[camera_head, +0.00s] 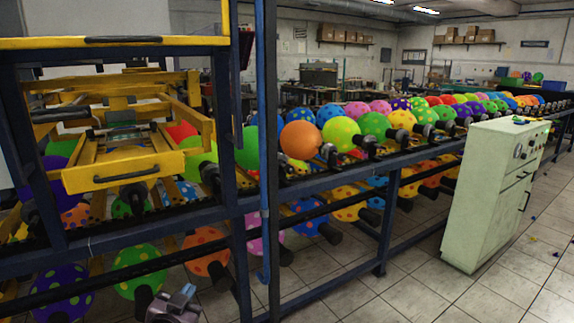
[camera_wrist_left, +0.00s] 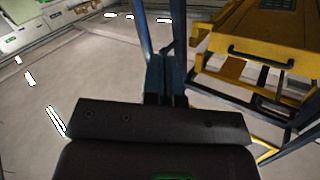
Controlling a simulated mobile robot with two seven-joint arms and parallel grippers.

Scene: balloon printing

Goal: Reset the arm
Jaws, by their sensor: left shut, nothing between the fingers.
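My left gripper (camera_head: 178,300) shows at the bottom edge of the head view, low in front of the blue-framed balloon machine. It is shut and empty. Only its grey end part shows there, and it looks apart from the machine. In the left wrist view a dark gripper part (camera_wrist_left: 160,122) fills the lower middle, with a blue frame post and the yellow press frame (camera_wrist_left: 262,58) beyond it. The yellow press frame also stands at the left of the head view (camera_head: 125,170). My right gripper is in neither view.
A blue rail line (camera_head: 330,183) carries rows of colourful balloons (camera_head: 301,139) towards the far right. A blue upright (camera_head: 267,150) stands close in front. A pale green control cabinet (camera_head: 484,195) stands at the right. The tiled floor (camera_head: 400,292) between them is clear.

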